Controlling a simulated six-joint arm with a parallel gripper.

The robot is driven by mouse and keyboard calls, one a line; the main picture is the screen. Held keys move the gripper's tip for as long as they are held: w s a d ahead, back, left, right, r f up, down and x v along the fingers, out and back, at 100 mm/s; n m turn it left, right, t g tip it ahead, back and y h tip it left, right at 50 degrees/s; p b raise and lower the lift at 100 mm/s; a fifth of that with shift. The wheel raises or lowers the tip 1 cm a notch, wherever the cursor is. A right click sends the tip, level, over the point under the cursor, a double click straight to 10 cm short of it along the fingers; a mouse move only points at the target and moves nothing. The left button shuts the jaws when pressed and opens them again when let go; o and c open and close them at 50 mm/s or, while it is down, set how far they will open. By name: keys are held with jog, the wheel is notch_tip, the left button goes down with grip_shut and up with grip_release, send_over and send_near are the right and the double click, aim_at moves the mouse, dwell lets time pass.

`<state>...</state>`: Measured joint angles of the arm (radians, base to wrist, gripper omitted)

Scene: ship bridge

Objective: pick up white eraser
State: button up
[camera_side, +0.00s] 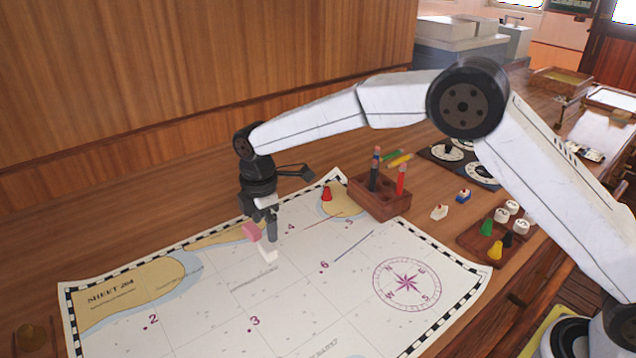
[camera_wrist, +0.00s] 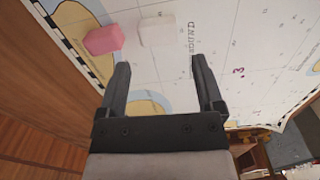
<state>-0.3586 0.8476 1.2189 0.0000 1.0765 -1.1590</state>
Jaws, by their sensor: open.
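The white eraser (camera_side: 267,253) lies on the chart, right beside the pink eraser (camera_side: 251,231) in the side view. In the wrist view the white eraser (camera_wrist: 157,30) is at the top middle, beyond my fingertips and between their lines. The pink eraser (camera_wrist: 104,40) is to its left there. My gripper (camera_side: 270,226) points down just above the chart, close to both erasers. In the wrist view my gripper (camera_wrist: 157,62) has its two fingers wide apart, with only chart between them.
The chart (camera_side: 200,308) covers the table's front. A red cone piece (camera_side: 326,194) and a wooden pencil block (camera_side: 379,197) stand behind, to the right. A wooden tray of pieces (camera_side: 484,249) is at the right. The chart's front half is clear.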

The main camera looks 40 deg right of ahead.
aim_at(267, 245)
jog(key=shift+f, duration=0.7)
jog(key=shift+f, duration=0.1)
jog(key=shift+w+d+f, duration=0.1)
jog(key=shift+f, duration=2.4)
jog(key=c, duration=1)
jog(key=shift+r, duration=0.2)
